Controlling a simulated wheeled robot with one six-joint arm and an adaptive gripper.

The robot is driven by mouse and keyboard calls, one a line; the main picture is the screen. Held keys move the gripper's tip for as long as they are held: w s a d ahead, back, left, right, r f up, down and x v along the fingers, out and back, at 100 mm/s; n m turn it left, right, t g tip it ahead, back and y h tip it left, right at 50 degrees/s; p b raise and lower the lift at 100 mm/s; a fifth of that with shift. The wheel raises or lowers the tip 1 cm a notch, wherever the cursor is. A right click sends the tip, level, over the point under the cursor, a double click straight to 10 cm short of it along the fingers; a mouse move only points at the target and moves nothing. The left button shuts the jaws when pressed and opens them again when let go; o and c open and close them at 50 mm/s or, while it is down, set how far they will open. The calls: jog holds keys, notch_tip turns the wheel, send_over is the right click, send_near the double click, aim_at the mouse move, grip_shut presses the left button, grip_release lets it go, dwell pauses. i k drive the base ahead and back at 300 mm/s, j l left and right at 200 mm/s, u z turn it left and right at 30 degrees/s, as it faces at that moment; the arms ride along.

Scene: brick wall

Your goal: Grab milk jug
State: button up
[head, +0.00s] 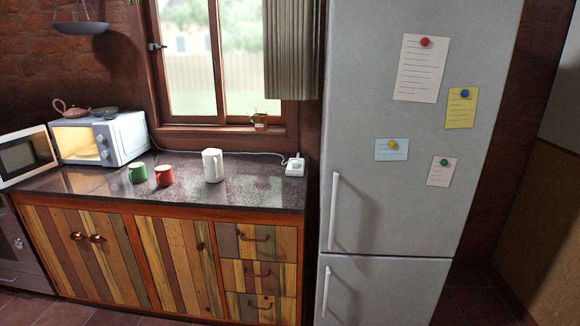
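A white jug (213,166) stands upright on the dark, shiny countertop (90,183), to the right of two mugs. It is taller than the mugs, and nothing touches it. Its inside is not visible. My gripper is not in view, and no part of my arm shows.
A green mug (137,172) and a red mug (163,175) stand left of the jug. A white box (295,166) with a cord lies to its right. A microwave (100,137) with its door (22,158) open is at left. A tall fridge (400,215) stands right of the counter.

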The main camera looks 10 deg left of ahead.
aim_at(212, 158)
jog(key=i+l+u, duration=0.1)
jog(key=i+u, duration=0.25)
jog(key=i, duration=0.2)
jog(key=i+l+u, duration=0.3)
jog(key=i, duration=0.2)
jog(key=i+j+u, duration=0.1)
jog(key=i+u, duration=0.15)
jog(key=i, duration=0.15)
jog(key=i+u, duration=0.3)
jog(key=i+j+z, duration=0.25)
jog(key=i+j, duration=0.35)
jog(key=i, duration=0.15)
